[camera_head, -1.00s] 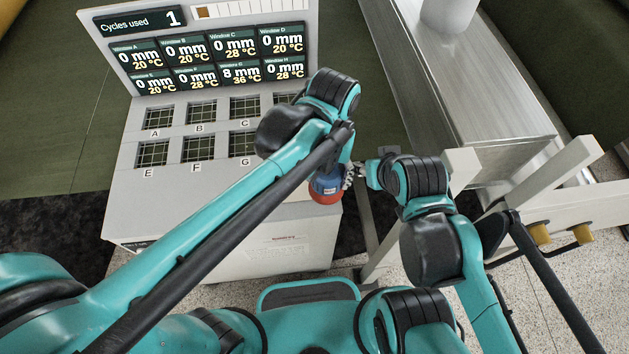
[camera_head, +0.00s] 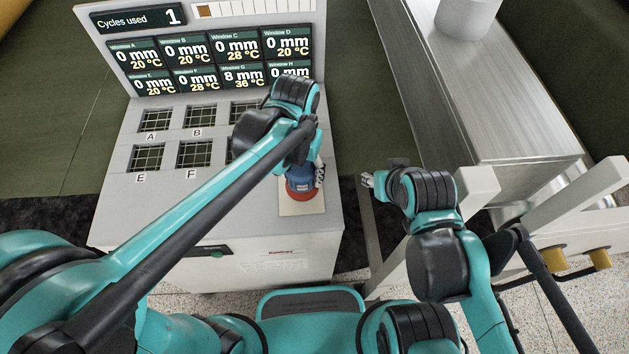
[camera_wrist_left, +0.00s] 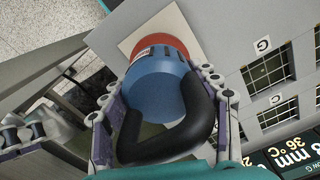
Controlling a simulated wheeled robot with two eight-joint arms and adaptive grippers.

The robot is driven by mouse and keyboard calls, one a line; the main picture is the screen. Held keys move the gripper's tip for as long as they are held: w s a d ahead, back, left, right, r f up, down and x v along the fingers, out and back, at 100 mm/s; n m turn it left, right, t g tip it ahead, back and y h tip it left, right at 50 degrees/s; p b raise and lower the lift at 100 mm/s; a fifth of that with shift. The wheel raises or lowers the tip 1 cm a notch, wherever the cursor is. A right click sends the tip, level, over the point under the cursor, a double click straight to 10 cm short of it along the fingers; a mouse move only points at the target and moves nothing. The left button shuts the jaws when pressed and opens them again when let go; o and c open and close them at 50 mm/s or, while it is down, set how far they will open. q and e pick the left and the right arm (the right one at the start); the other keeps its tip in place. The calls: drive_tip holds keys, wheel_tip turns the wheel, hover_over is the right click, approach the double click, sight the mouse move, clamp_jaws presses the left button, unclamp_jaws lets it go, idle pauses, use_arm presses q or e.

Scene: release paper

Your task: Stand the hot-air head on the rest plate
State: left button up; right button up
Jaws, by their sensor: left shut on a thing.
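The hot-air head (camera_head: 299,186) is a blue cylinder with a red lower end and a black loop handle. It also fills the middle of the left wrist view (camera_wrist_left: 155,88). My left gripper (camera_head: 316,170) is shut on it, with a finger on each side in the wrist view. The pale rest plate (camera_head: 312,208) is on the right front of the white cabinet top, and the head is over it, red end down. I cannot tell whether the head touches the plate. My right gripper (camera_head: 368,180) is empty, right of the cabinet; its opening is unclear.
The white cabinet (camera_head: 130,209) has lettered grid windows, and my left arm covers some of them. Its display board (camera_head: 135,20) stands behind, with cycles used at 1 and window G at 8 mm. A metal bench (camera_head: 515,130) with white rails is at the right.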

sight(300, 181)
use_arm(q)
drive_tip(key=shift+w+a+f, duration=0.25)
drive_tip(key=shift+w, duration=0.1)
drive_tip(key=shift+f+b, duration=0.95)
drive_tip(key=shift+f, duration=1)
drive_tip(key=shift+f, duration=0.15)
drive_tip(key=o, duration=1.9)
wheel_tip(300, 181, up, 12)
drive_tip(key=p, duration=0.4)
drive_tip(key=shift+r, duration=0.2)
